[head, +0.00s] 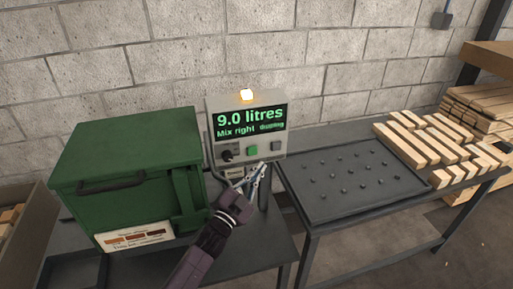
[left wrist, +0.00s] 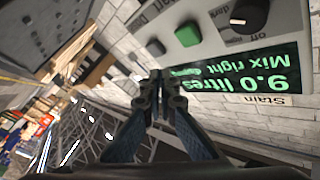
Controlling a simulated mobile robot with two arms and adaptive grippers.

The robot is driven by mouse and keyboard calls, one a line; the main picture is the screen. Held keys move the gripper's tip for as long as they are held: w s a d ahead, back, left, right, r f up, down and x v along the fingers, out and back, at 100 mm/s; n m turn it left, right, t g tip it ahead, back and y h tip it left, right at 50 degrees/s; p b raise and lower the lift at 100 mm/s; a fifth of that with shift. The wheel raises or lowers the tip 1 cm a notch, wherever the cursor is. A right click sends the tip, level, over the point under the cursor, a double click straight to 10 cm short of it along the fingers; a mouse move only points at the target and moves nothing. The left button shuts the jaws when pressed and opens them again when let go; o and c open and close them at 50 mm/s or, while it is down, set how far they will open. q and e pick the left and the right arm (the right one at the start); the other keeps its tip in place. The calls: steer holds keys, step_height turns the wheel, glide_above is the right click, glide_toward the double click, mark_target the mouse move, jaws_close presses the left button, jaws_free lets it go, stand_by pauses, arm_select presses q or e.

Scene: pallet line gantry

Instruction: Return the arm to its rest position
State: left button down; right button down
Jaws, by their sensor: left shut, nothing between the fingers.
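My left gripper (head: 254,178) is shut and empty, just in front of the lower part of the grey control box (head: 282,139). In the left wrist view the shut fingers (left wrist: 160,92) show beside the panel, which appears upside down; whether they touch it I cannot tell. The box's screen (head: 248,119) reads "9.0 litres" and "Mix right", with a smaller word after it. A green button (head: 252,151), a grey button and a dark knob (head: 227,155) sit below the screen. My right gripper is in neither view.
A green lidded tank (head: 130,145) stands left of the box. A dark tray with several pegs (head: 318,205) lies on the bench to the right, with wooden blocks (head: 409,146) beyond it. A block wall (head: 330,50) runs behind. More timber (head: 480,103) is stacked at far right.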

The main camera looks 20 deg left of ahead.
arm_select(q)
steer(key=s+a+f+n+g+y, duration=0.2)
steer(key=s+f+n+g, duration=0.15)
steer(key=s+f, duration=0.35)
steer(key=s+a+f+n+g+y, duration=0.25)
steer(key=s+f+g, duration=0.25)
steer(key=s, duration=0.4)
steer(key=s+d+f+n+g, duration=0.15)
steer(key=s+g, duration=0.25)
steer(key=s, duration=0.8)
steer(key=s+d+f+g, duration=0.2)
steer(key=s+g, duration=0.1)
steer(key=s, duration=0.8)
step_height(320, 180, down, 29)
steer(key=s+g+b, duration=0.2)
steer(key=s+a+f+b, duration=0.2)
steer(key=s+a+f, duration=0.1)
steer(key=s+f, duration=1.4)
steer(key=shift+f+g+h, duration=0.35)
